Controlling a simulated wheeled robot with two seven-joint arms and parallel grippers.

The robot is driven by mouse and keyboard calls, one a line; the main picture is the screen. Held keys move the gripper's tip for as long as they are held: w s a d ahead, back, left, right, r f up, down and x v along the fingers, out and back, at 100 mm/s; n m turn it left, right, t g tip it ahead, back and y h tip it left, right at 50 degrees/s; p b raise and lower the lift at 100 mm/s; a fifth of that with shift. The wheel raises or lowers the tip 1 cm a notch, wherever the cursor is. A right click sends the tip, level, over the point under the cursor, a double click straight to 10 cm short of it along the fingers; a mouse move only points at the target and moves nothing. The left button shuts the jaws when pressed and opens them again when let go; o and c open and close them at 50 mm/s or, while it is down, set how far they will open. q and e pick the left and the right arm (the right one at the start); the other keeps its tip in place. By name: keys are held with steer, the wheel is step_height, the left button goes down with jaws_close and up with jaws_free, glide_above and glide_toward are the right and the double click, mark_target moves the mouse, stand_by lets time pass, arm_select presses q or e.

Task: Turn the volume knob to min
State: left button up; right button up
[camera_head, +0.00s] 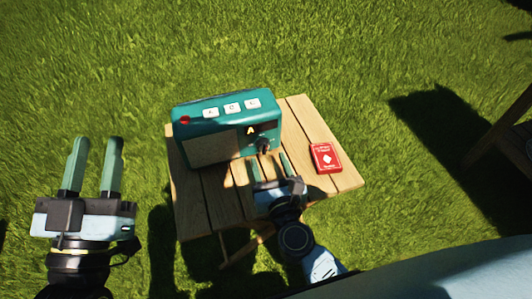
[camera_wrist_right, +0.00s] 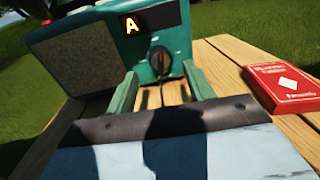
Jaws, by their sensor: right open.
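A teal radio (camera_head: 225,124) stands on the wooden table, with white buttons and a red button on top. Its black volume knob (camera_head: 263,146) is at the lower right of the front face, below a dark display that shows an orange "A". In the right wrist view the knob (camera_wrist_right: 160,60) carries a reddish mark near its top. My right gripper (camera_head: 268,167) is in front of the knob, open, its fingers (camera_wrist_right: 158,92) apart to either side of the knob in that view; contact cannot be told. My left gripper (camera_head: 92,165) is open and empty, left of the table.
A red card box (camera_head: 325,158) lies on the table (camera_head: 222,208) to the right of the radio, close to my right gripper. Grass surrounds the table. A wooden chair (camera_head: 505,125) is partly in view at the right edge.

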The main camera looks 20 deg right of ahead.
mark_target(265, 151)
arm_select(q)
steer(key=shift+s+r+h, duration=0.2)
steer(key=shift+r+h, duration=0.1)
steer(key=shift+r, duration=0.2)
arm_select(e)
steer(key=shift+w, duration=1.85)
steer(key=c, duration=1)
steer(key=shift+n+p, duration=0.3)
steer(key=shift+n, duration=1.3)
arm_select(q)
steer(key=f, duration=0.1)
steer(key=w+f+g+y, duration=0.1)
steer(key=f, duration=0.1)
steer(key=shift+g, duration=0.3)
arm_select(e)
steer(key=shift+d, duration=0.1)
steer(key=o, duration=1)
